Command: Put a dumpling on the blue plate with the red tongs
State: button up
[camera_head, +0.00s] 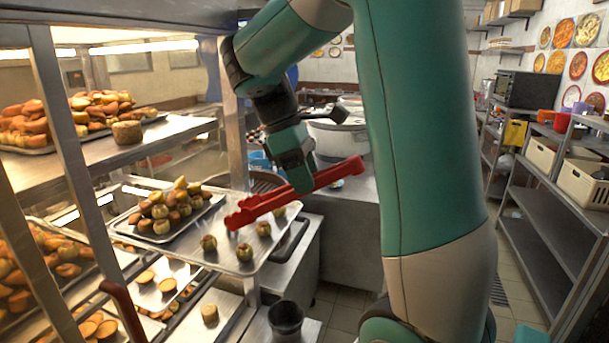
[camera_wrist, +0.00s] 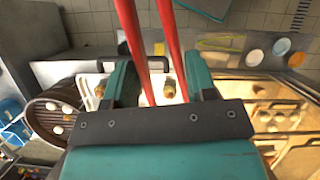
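The red tongs (camera_head: 300,191) are in my gripper (camera_head: 302,160), held above the front of a metal tray. Their two arms run between my gripper's fingers (camera_wrist: 158,78) in the wrist view, a little apart from each other. Several small round dumplings stand spaced out on the tray (camera_head: 228,262), such as one dumpling (camera_head: 208,243) at its left and another dumpling (camera_head: 245,252) below the tongs. The tongs look empty. I cannot make out the plate in the head view.
A heaped tray of buns (camera_head: 165,222) stands behind the dumplings. Shelf posts (camera_head: 75,165) and bread-laden shelves are at the left. A dark bin (camera_head: 286,318) is below the tray. Storage racks (camera_head: 540,235) stand at the right.

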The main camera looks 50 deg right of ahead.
notch_tip(320, 180, down, 9)
jog(key=b, duration=0.9)
jog(key=shift+c, duration=0.2)
jog(key=c, duration=0.7)
jog(key=shift+r, duration=0.1)
jog(key=shift+c, duration=0.5)
notch_tip(320, 180, up, 12)
jog(key=p, duration=1.4)
